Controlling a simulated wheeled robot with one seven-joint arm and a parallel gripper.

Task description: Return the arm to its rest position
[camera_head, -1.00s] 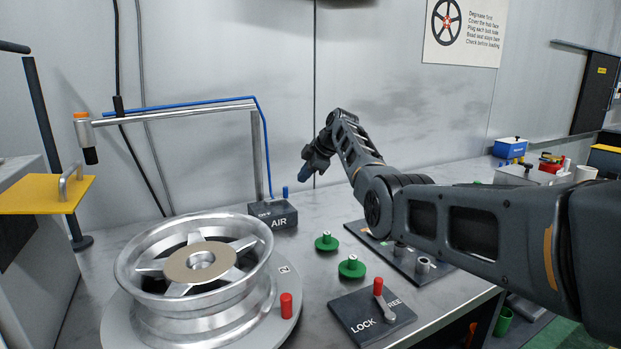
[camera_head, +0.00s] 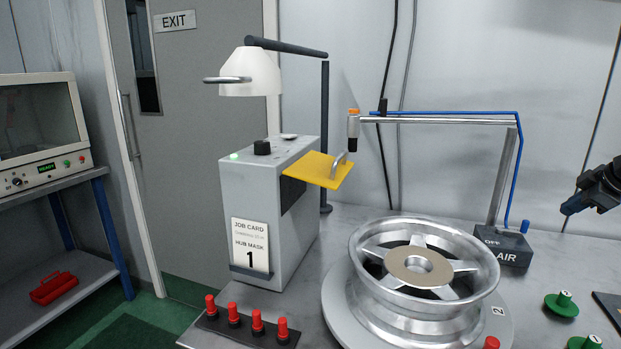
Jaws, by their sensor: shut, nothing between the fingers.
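My gripper (camera_head: 577,203) shows at the right edge of the head view, with only the end of my arm in the picture. It is dark, shut and empty, held above the bench behind the wheel's right side. It touches nothing that I can see. The rest of my arm is outside the view. A silver wheel (camera_head: 479,262) lies face up on a round grey turntable (camera_head: 335,300), with a tan disc (camera_head: 405,261) over its hub face.
A grey box (camera_head: 262,210) with a job card and a yellow flap (camera_head: 318,168) stands left of the wheel. An AIR box (camera_head: 512,252) with a blue-hosed pipe stands behind right. Several red plugs (camera_head: 256,323) line the front. A green plug (camera_head: 562,304) lies at right.

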